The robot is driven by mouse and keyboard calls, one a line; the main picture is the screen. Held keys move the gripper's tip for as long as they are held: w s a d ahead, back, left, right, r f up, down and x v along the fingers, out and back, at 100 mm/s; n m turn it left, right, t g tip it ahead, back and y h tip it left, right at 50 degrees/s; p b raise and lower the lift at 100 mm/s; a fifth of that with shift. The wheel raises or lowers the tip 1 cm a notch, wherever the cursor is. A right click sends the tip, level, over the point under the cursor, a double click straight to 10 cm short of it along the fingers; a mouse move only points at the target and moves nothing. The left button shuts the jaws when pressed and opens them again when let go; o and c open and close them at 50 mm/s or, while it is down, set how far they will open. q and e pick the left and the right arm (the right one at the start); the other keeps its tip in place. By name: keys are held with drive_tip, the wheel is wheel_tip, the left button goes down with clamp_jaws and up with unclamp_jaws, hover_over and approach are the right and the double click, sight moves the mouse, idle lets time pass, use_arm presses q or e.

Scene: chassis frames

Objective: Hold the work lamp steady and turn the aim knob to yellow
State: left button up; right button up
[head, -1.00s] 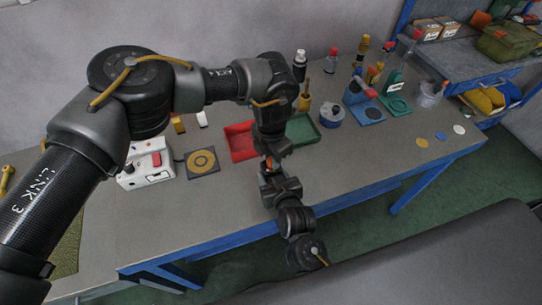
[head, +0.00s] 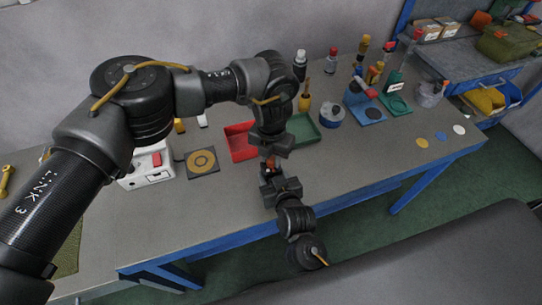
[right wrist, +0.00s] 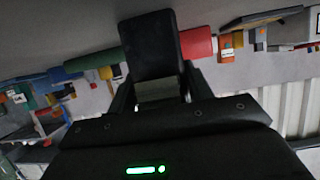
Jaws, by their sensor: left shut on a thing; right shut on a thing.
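My left gripper (head: 271,146) hangs above the bench's front part and is shut on the work lamp. Only a small orange-red piece of the work lamp (head: 270,163) shows between the two grippers. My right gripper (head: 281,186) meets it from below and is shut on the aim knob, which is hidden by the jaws. In the right wrist view the dark jaw of my right gripper (right wrist: 152,60) fills the middle and hides most of what it grips. No yellow mark or knob setting can be made out.
Bottles and a blue stand (head: 370,112) are at the back right. The front left is clear.

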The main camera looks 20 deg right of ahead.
sight(271, 159)
use_arm(q)
drive_tip(key=o, duration=1)
wheel_tip(271, 159, up, 12)
idle(0.3)
use_arm(e)
drive_tip(key=o, duration=1.3)
drive_tip(key=shift+c, duration=0.2)
